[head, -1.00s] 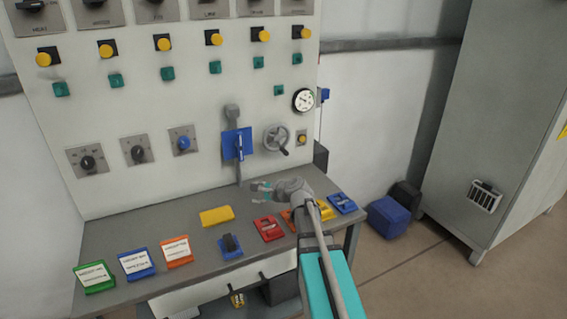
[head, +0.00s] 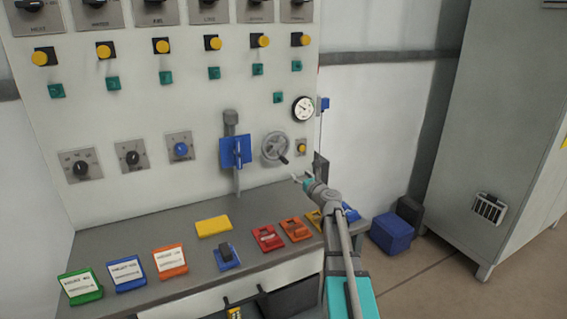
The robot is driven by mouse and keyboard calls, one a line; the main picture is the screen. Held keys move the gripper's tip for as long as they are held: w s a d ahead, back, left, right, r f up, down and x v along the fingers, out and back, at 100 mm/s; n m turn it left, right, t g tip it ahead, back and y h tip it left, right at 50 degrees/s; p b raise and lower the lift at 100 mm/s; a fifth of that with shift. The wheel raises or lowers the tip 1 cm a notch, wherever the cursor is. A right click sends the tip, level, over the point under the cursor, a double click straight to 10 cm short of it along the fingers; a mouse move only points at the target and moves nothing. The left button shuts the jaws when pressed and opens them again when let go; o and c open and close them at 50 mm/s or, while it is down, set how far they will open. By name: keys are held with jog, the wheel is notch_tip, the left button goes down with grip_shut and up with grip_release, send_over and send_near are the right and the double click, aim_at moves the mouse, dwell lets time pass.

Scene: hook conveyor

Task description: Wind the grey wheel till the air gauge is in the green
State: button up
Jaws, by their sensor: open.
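The grey wheel (head: 275,147) is a handwheel with a crank handle, mounted on the upright panel right of a blue lever plate. Its handle points to the lower right. The round white air gauge (head: 303,109) sits above and right of the wheel; its needle and coloured band are too small to read. My gripper (head: 302,180), with teal on its fingers, is open and empty. In the picture it is below and right of the wheel, apart from it, above the right part of the desk.
The grey desk (head: 130,233) below the panel bears green, blue, orange, yellow and red blocks. The blue lever plate (head: 235,151) is close left of the wheel. A blue box (head: 391,233) and a grey cabinet (head: 500,130) stand at the right.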

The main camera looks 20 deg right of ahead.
aim_at(286, 163)
jog(key=w, duration=1.3)
jog(key=shift+w+a, duration=0.25)
jog(key=shift+w, duration=0.15)
grip_shut()
jog(key=shift+a, duration=0.1)
